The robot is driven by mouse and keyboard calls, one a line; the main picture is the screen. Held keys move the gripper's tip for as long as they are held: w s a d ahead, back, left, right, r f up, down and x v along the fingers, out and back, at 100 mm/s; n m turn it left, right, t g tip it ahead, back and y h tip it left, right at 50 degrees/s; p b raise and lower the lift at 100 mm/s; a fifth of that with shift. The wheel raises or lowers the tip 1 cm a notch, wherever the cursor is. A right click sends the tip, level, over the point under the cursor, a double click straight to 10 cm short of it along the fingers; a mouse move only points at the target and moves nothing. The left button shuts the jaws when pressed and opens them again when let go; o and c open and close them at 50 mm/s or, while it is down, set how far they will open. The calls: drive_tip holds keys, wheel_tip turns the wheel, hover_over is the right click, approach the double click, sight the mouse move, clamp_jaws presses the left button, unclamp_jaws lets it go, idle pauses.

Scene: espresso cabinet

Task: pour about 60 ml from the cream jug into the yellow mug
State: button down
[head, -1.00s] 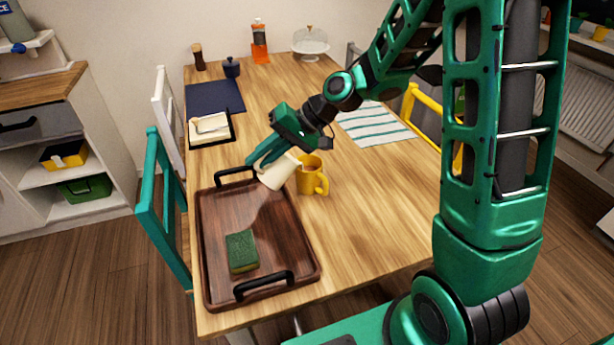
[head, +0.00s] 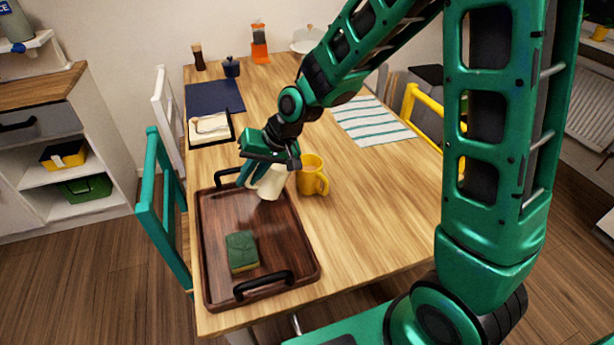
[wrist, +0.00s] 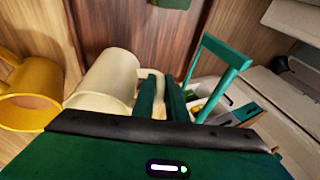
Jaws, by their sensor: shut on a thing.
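The cream jug (head: 271,186) is held in my gripper (head: 258,176) over the back right part of the tray, and it looks close to upright with a slight tilt. In the wrist view the jug (wrist: 108,80) is beside the fingers (wrist: 160,95), which are shut on what appears to be its handle. The yellow mug (head: 311,176) stands upright on the table just right of the jug, apart from it. It also shows at the left of the wrist view (wrist: 30,95).
A dark wooden tray (head: 225,282) with black handles holds a green sponge (head: 241,250). A striped cloth (head: 372,122), a blue mat (head: 214,97) and a small tray with a cream-coloured item (head: 209,127) lie farther back. The table right of the mug is clear.

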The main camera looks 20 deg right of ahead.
drive_tip(key=shift+s+a+f+n+t+h+b, duration=0.25)
drive_tip(key=shift+a+f+h+b, duration=0.5)
drive_tip(key=shift+a+f+h, duration=0.25)
drive_tip(key=shift+s+a+f+n+t+h+b, duration=0.2)
drive_tip(key=shift+a+f+h+b, duration=0.55)
drive_tip(key=shift+f, duration=0.35)
drive_tip(key=shift+a+f+h+b, duration=0.4)
drive_tip(key=shift+a+h+b, duration=0.1)
drive_tip(key=shift+h+b, duration=0.35)
